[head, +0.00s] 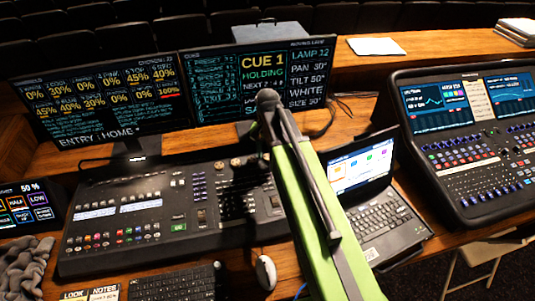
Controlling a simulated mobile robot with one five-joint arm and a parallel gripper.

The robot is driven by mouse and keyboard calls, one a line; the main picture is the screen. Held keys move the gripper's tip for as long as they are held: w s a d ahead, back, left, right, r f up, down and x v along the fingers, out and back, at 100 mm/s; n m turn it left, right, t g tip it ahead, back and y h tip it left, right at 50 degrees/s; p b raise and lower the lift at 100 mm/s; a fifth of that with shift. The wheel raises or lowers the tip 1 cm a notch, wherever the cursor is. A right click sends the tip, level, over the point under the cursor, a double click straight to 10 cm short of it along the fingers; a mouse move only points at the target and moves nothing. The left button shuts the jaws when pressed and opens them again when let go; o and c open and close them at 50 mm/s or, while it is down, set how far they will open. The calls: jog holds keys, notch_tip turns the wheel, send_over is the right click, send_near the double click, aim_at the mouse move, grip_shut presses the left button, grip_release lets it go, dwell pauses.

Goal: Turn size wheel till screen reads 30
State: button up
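The right monitor (305,75) shows a lamp list under "LAMP 12", with pan, tilt, white and a bottom line "SIZE" that looks like 30, in small print. The lighting desk (110,255) stands in front of the monitors. A few small round knobs (235,162) sit along its top edge. I cannot tell which wheel is the size wheel; no label is readable. My green arm reaches from the bottom right up to a dark joint in front of the monitor. I cannot make out my gripper's fingers; my arm hides part of the desk's right side.
A laptop (385,215) stands open right of my arm. A sound mixer (470,150) is farther right. A mouse (265,272) and keyboard (175,284) lie in front of the desk. A grey cloth (24,268) and a small touchscreen (30,207) are at the left.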

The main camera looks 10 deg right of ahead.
jog(key=shift+r, duration=0.1)
notch_tip(320, 180, up, 17)
jog(key=p, duration=1.7)
jog(key=shift+r, duration=0.15)
jog(key=b, duration=0.7)
send_near(268, 156)
jog(key=s+r, duration=0.1)
jog(key=s, duration=0.2)
jog(key=s+f+n+b, duration=0.1)
jog(key=s+f+b, duration=0.1)
jog(key=s+b, duration=0.1)
jog(key=s+f+n+b, duration=0.1)
jog(key=s+f, duration=0.1)
jog(key=shift+s+a+n, duration=0.1)
jog(key=shift+a+n, duration=0.05)
jog(key=shift+n, duration=0.15)
jog(key=shift+s+r+n, duration=0.3)
jog(key=shift+s+n, duration=0.5)
jog(key=shift+s, duration=0.05)
jog(key=shift+r+n+p, duration=0.25)
jog(key=shift+n+p, duration=0.05)
jog(key=shift+n, duration=0.2)
jog(key=shift+w+n, duration=0.15)
jog(key=shift+n, duration=0.15)
